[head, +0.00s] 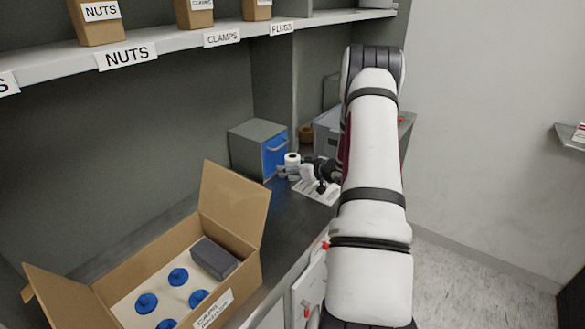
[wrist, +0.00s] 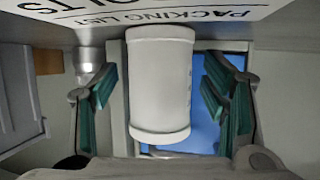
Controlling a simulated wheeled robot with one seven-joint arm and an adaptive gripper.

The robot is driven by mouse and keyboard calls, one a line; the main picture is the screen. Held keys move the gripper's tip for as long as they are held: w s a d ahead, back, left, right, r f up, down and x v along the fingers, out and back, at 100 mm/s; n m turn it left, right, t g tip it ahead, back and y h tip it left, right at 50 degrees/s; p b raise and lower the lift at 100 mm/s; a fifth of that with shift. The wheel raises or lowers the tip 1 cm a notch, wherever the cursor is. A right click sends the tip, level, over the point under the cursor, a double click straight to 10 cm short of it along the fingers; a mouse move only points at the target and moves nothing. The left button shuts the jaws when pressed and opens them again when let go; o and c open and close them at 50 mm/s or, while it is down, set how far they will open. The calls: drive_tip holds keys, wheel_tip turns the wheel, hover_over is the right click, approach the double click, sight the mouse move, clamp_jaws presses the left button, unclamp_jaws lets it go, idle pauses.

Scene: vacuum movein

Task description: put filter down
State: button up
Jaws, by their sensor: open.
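The filter, a white cylinder with rimmed ends (wrist: 160,85), is between my gripper's fingers in the wrist view. In the head view the filter (head: 292,159) shows small, in front of the blue-fronted box on the counter. My gripper (wrist: 162,90) is open, with green finger pads on both sides of the filter and a visible gap on each side. In the head view my gripper (head: 295,170) is partly hidden by my arm. The filter is close to the counter; whether its base rests fully there is hard to tell.
A packing list sheet (head: 318,190) lies on the counter beside the gripper. The grey box with a blue front (head: 275,153) stands close behind. An open carton (head: 231,200) with blue parts is at front left. A shelf (head: 170,47) runs above.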

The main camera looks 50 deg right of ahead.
sight(298, 159)
drive_tip(key=c, duration=1.5)
drive_tip(key=shift+o, duration=0.2)
drive_tip(key=shift+r, duration=0.1)
drive_tip(key=shift+r, duration=0.45)
drive_tip(key=r, duration=0.1)
drive_tip(key=s+r, duration=0.1)
drive_tip(key=shift+d+r, duration=0.1)
drive_tip(key=shift+r, duration=0.2)
drive_tip(key=s, duration=0.5)
drive_tip(key=s+r, duration=0.1)
drive_tip(key=s, duration=0.4)
drive_tip(key=s+d, duration=0.1)
drive_tip(key=s, duration=0.4)
drive_tip(key=shift+r, duration=0.2)
